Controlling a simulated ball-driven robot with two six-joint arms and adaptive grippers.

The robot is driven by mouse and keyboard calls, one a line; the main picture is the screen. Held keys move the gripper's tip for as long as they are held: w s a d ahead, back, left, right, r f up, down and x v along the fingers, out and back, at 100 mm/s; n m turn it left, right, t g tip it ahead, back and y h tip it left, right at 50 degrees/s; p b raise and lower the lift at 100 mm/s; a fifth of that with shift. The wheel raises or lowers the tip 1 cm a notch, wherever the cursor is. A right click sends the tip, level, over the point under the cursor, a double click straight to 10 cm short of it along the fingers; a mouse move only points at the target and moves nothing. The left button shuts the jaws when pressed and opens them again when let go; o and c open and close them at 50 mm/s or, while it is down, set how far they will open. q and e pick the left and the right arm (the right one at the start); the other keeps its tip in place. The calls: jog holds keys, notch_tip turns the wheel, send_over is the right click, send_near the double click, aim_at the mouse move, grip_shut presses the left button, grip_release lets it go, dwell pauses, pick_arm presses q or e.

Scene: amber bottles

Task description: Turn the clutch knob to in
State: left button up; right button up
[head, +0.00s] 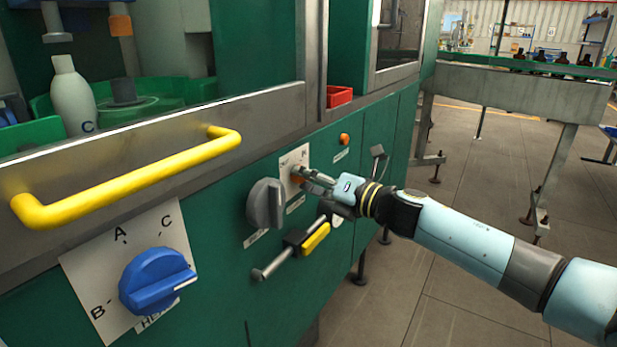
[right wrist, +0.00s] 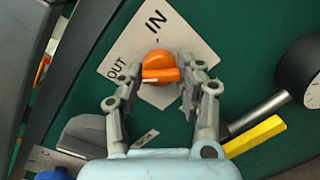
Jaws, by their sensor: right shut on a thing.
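The clutch knob is orange and sits on a white plate marked IN and OUT. In the right wrist view the knob (right wrist: 160,68) is between my fingers, and its pale mark points left, toward OUT (right wrist: 117,68). The IN label (right wrist: 155,19) is above the knob. My right gripper (right wrist: 160,76) is shut on the knob, with one finger at each side. In the head view the right gripper (head: 303,178) reaches the small white plate (head: 294,158) on the green panel and hides most of the knob. My left gripper is not in view.
A grey knob (head: 265,204) is just left of my gripper. A yellow-and-black lever (head: 315,239) is below. A blue A-B-C knob (head: 157,281) and a yellow handrail (head: 130,178) are further left. An orange button (head: 344,139) is above right.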

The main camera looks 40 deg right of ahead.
jog(key=m+g+p, duration=0.1)
jog(key=m+p, duration=0.5)
jog(key=m, duration=0.2)
jog(key=m+y+p, duration=0.1)
jog(key=m+p, duration=0.6)
jog(key=m, duration=0.1)
jog(key=shift+d+r+g, duration=0.15)
jog(key=shift+r+g, duration=0.05)
jog(key=shift+g, duration=0.2)
jog(key=shift+m+y, duration=0.3)
jog(key=o, duration=1.1)
jog(key=shift+o, duration=0.2)
jog(key=v, duration=1.2)
